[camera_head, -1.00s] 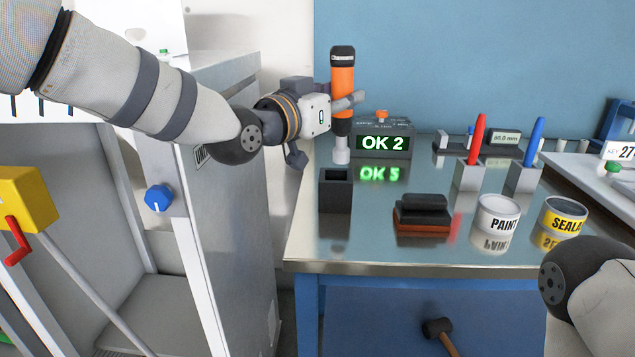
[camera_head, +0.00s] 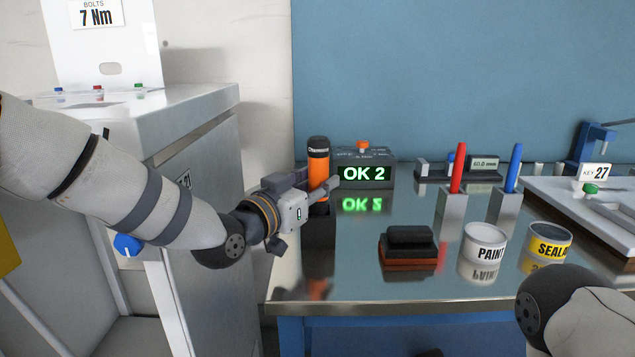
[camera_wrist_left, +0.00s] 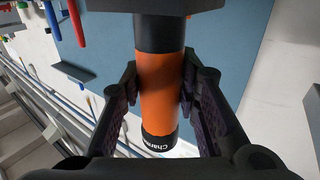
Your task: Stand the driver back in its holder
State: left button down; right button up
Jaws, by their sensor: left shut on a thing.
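The driver (camera_head: 318,163), orange with black bands, stands upright in my left gripper (camera_head: 322,183), which is shut around its body. The dark holder (camera_head: 318,228) stands at the bench's left side, directly under the driver. The driver's silver tip is hidden and its lower end appears to be down in the holder; how deep I cannot tell. In the left wrist view the orange body (camera_wrist_left: 160,85) lies between the two finger pads, with its black lettered cap at the bottom of the picture. My right gripper is out of view; only part of that arm shows.
A display box (camera_head: 365,176) reading OK 2 stands close behind the driver. A dark block on a red-brown base (camera_head: 408,246), pen stands with a red pen (camera_head: 457,168) and a blue pen (camera_head: 514,168), and a paint can (camera_head: 485,243) stand to the right.

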pick_arm(q)
jog(key=c, duration=1.2)
grip_release()
jog(key=shift+f, duration=0.1)
jog(key=shift+r, duration=0.25)
jog(key=p+v, duration=0.1)
jog(key=v, duration=1.1)
jog(key=shift+f+p, duration=0.15)
jog(key=shift+p, duration=0.2)
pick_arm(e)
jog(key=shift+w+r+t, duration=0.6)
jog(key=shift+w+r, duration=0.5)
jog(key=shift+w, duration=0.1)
pick_arm(q)
jog(key=shift+f, duration=0.1)
